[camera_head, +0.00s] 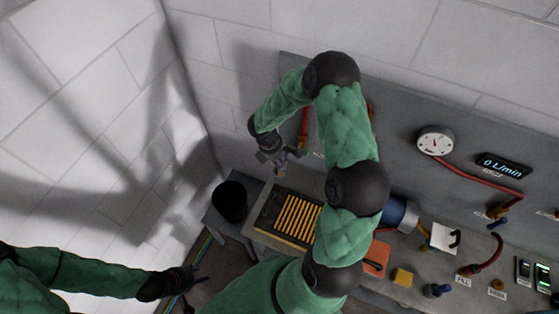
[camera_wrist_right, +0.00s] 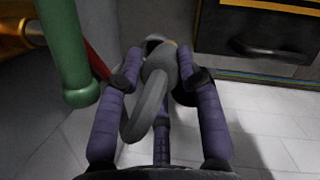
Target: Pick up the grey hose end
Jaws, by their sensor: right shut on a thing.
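In the right wrist view the grey hose end (camera_wrist_right: 153,98) is a thick grey piece that curves into a loop. It sits between the purple fingers of my right gripper (camera_wrist_right: 158,72), which is shut on it. In the head view my right gripper (camera_head: 284,158) is above the back left of the bench, near a red hose; the grey hose end is too small to make out there. My left gripper (camera_head: 194,276) is low at the left, away from the bench; its small dark fingers do not show clearly whether they are open.
A green bar (camera_wrist_right: 65,50) stands close left of my right gripper. The bench holds a tray with yellow slats (camera_head: 292,221), a blue cylinder (camera_head: 404,215) and a yellow block (camera_head: 402,277). A black bin (camera_head: 230,202) stands at its left. A gauge (camera_head: 435,141) is on the back panel.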

